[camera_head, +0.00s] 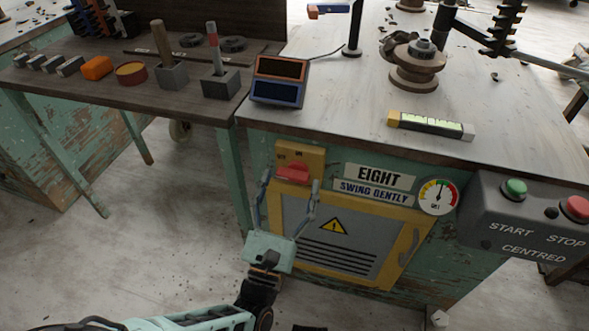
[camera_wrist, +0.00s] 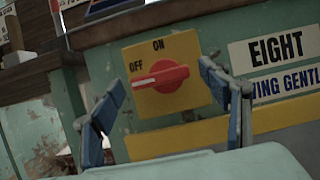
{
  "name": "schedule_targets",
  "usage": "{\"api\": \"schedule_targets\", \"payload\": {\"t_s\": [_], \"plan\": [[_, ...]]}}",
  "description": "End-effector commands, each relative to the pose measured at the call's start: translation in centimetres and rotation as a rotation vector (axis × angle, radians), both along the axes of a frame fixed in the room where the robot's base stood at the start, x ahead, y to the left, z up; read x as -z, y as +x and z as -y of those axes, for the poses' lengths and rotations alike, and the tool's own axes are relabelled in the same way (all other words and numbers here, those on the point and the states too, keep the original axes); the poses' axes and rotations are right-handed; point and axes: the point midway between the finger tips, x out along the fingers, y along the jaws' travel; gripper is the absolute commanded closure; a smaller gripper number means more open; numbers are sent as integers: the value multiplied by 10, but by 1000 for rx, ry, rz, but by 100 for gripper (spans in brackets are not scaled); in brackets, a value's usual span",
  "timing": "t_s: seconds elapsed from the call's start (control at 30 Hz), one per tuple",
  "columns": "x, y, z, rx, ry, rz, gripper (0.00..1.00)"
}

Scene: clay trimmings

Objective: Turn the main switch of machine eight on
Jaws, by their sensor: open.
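The main switch is a red rotary knob (camera_head: 293,173) on a yellow plate (camera_head: 313,157) on the front of the bench marked EIGHT. In the wrist view the red knob (camera_wrist: 158,76) sits below the word ON, with OFF at its upper left. Its handle lies nearly level, and its pale pointer line points left, on the OFF side. My gripper (camera_head: 288,184) is open in front of the switch. In the wrist view its two fingers (camera_wrist: 165,95) stand to the left and right of the knob, apart from it.
An EIGHT sign (camera_head: 380,177) and a round gauge (camera_head: 438,197) are right of the switch. A grey box (camera_head: 520,225) with green START and red STOP buttons juts out further right. A yellow-framed vent panel (camera_head: 330,240) lies below. The floor at left is mostly clear.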

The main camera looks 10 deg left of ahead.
Motion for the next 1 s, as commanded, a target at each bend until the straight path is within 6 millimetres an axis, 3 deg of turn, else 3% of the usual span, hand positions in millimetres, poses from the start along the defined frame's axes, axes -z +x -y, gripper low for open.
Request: {"api": "schedule_targets", "payload": {"t_s": [0.37,0.73,1.0], "plan": [[-3,1,1,-4,-1,-1,30],[-3,1,1,-3,0,-1,71],[-4,1,1,-3,25,1,72]]}}
